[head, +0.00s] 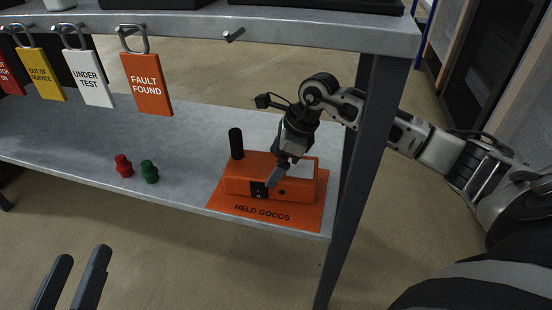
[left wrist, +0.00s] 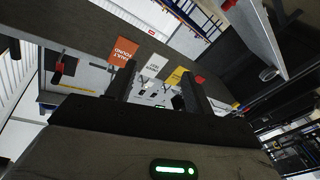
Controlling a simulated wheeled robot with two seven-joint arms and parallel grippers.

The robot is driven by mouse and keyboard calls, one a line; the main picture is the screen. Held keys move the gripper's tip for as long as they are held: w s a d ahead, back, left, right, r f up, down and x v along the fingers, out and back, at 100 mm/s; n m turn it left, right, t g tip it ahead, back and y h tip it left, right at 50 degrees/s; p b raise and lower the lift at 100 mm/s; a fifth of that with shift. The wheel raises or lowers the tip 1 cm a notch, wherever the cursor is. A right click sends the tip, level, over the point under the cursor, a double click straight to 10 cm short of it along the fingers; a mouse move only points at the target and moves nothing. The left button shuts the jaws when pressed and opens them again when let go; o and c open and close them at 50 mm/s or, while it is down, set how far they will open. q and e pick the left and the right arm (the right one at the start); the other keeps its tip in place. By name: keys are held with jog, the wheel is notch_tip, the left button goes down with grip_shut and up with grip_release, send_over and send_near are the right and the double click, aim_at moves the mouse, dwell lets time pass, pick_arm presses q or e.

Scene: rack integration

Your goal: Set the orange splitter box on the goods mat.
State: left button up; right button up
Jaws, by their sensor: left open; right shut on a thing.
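The orange splitter box (head: 240,179) sits over the orange goods mat (head: 290,219), marked HELD GOODS, at the right end of the lower shelf. It has a black upright post, a dark front socket and a pale top plate. I cannot tell whether its underside touches the mat. My right gripper (head: 280,172) comes down onto it from above and is shut on it. My left gripper (head: 72,278) is open and empty at the lower left, in front of the shelf and away from the box; its fingers also show in the left wrist view (left wrist: 158,88).
The lower shelf (head: 80,132) also carries a red peg (head: 124,166) and a green peg (head: 149,172) left of the mat. Tags with padlocks, including FAULT FOUND (head: 147,84), hang from the upper shelf edge (head: 280,38). A dark post (head: 362,150) stands right of the mat.

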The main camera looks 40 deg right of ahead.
pick_arm(q)
jog(key=shift+f, duration=0.2)
pick_arm(e)
jog(key=shift+w+f, duration=0.1)
jog(key=o, duration=1.7)
jog(key=shift+o, duration=0.2)
jog(key=shift+f, duration=0.2)
jog(key=p+v, duration=0.2)
jog(key=v, duration=0.5)
pick_arm(q)
jog(key=shift+s+d+f+n+g+y, duration=0.1)
jog(key=shift+s+f+n+g+y, duration=0.25)
jog(key=shift+s+f+g, duration=0.45)
pick_arm(e)
jog(key=shift+d+r, duration=0.1)
jog(key=shift+r, duration=0.35)
pick_arm(q)
jog(key=shift+w, duration=0.1)
